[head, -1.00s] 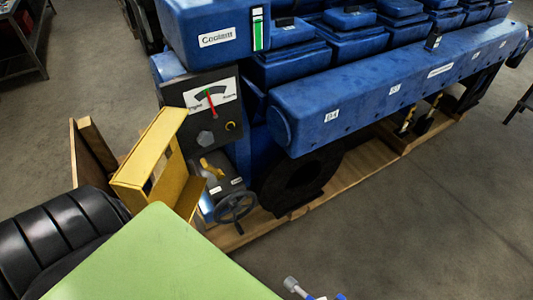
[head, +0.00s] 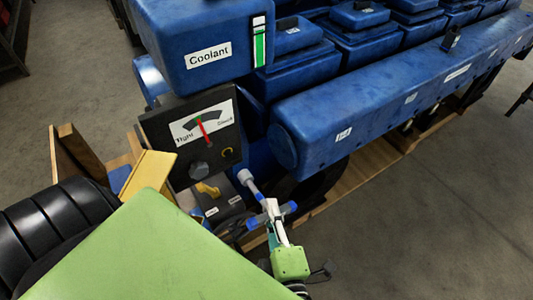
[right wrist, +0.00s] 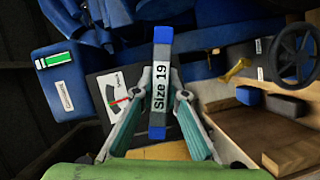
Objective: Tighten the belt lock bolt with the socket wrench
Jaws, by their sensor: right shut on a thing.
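My right gripper (head: 275,214) is shut on the socket wrench (head: 247,179), which has a light grey socket end and a blue-ended handle. In the right wrist view the gripper (right wrist: 160,92) holds the handle (right wrist: 160,60), labelled "Size 19". The socket end is in front of the engine's lower left end, below and right of the gauge panel (head: 150,127). The panel's dial has a red needle (head: 204,131). A grey round part (head: 200,169) below the dial may be the belt lock bolt; I cannot tell for sure. The socket appears apart from it. My left gripper is not in view.
The blue coolant tank (head: 165,60) overhangs the panel. A long blue engine casing (head: 380,105) extends right. A yellow lever (head: 207,189) sits below the panel. A black handwheel (right wrist: 297,52) shows in the right wrist view. Open floor (head: 440,200) lies right.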

